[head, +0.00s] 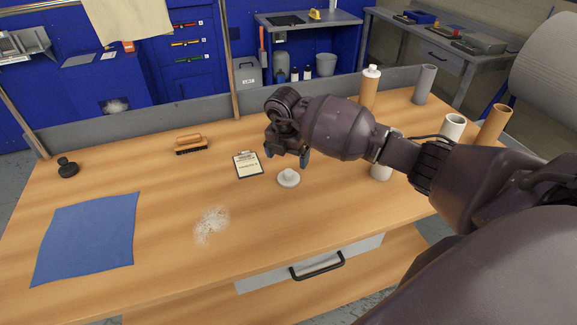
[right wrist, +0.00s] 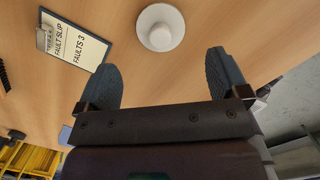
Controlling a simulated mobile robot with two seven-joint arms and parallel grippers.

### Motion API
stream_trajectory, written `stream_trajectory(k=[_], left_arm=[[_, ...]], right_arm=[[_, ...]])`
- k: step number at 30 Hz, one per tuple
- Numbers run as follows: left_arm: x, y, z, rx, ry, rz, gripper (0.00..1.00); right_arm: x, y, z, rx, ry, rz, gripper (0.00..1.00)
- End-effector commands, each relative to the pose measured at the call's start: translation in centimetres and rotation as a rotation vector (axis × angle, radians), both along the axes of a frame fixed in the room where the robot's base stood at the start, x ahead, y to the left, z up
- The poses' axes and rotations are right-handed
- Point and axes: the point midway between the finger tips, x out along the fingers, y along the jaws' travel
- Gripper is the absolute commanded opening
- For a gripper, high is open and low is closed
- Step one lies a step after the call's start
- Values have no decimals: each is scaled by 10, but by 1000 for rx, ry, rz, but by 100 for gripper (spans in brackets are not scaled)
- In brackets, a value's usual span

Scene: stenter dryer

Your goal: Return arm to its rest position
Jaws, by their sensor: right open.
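My right arm reaches in from the right in the head view. Its gripper (head: 287,155) is above the wooden table (head: 150,255), close to a small white round object with a knob (head: 288,178). In the right wrist view the fingers (right wrist: 165,85) are spread apart with nothing between them. The white round object (right wrist: 160,27) lies beyond the fingertips, apart from them. A clipboard with a fault slip (head: 248,165) lies to the left of the gripper; it also shows in the right wrist view (right wrist: 72,45). My left gripper does not show.
A brush (head: 191,144), a black stamp-like object (head: 68,167), a blue cloth (head: 88,238) and white lint (head: 211,224) lie on the table. A bottle (head: 370,90) and several tubes, one grey (head: 424,85), stand at the right, near my arm. A drawer handle (head: 317,266) is at the front.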

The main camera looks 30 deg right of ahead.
Motion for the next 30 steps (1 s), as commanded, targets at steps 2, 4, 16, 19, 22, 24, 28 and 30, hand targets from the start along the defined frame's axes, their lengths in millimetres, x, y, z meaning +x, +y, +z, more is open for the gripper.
stream_trajectory(k=[2, 4, 16, 19, 22, 24, 28, 30], left_arm=[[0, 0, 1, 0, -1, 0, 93], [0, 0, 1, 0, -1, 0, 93], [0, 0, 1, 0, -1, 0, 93], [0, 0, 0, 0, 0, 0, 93], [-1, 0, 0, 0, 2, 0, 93], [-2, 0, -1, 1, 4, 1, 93], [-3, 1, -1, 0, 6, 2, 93], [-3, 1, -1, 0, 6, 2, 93]], right_arm=[[0, 1, 16, -2, -3, 1, 93], [-1, 3, 27, -1, -3, 0, 93], [-3, 6, 52, 1, 1, 0, 93], [-4, 7, 52, 5, 0, 2, 93], [-6, 18, 45, 54, -10, 36, 93], [-9, 35, 36, 135, -26, 84, 93], [-21, 87, 21, 374, -95, 204, 93], [-29, 118, 19, 525, -150, 260, 93]])
